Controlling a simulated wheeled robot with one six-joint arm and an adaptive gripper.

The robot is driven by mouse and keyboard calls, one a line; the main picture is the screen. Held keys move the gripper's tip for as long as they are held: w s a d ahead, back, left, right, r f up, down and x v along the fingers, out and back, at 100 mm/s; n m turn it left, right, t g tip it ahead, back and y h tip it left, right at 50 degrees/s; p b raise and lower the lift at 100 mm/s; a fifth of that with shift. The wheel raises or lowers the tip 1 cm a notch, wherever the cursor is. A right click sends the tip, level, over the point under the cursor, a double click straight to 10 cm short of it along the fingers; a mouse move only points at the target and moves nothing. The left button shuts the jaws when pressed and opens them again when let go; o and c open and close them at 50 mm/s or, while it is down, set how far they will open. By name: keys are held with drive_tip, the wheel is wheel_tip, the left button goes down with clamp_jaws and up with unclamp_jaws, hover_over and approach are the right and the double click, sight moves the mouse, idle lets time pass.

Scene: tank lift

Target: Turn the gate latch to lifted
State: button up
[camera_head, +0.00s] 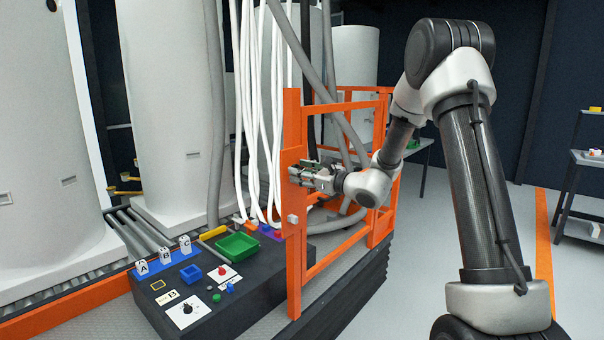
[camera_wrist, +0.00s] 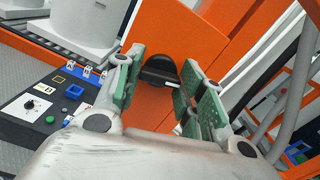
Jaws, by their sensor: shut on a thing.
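The gate latch is a black round knob with a raised grip bar (camera_wrist: 158,72), mounted on the orange gate post (camera_wrist: 218,36) in the wrist view. My gripper (camera_wrist: 161,65) has its green-padded fingers on either side of the knob and is shut on it. In the head view my gripper (camera_head: 308,177) reaches from the right to the upright post of the orange gate (camera_head: 293,115), and it hides the knob there. The bar looks close to level in the tilted wrist picture; I cannot tell which marked position it points to.
A dark control console (camera_head: 262,292) with a dial, buttons and a green tray (camera_head: 237,246) stands left of the gate. White and grey hoses (camera_head: 247,120) hang behind it. Large white tanks (camera_head: 165,100) stand at left. Open floor (camera_head: 420,250) lies to the right.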

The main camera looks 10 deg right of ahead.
drive_tip(key=shift+f+m, duration=0.1)
drive_tip(key=shift+m, duration=1.2)
drive_tip(key=o, duration=1)
drive_tip(key=v, duration=1.2)
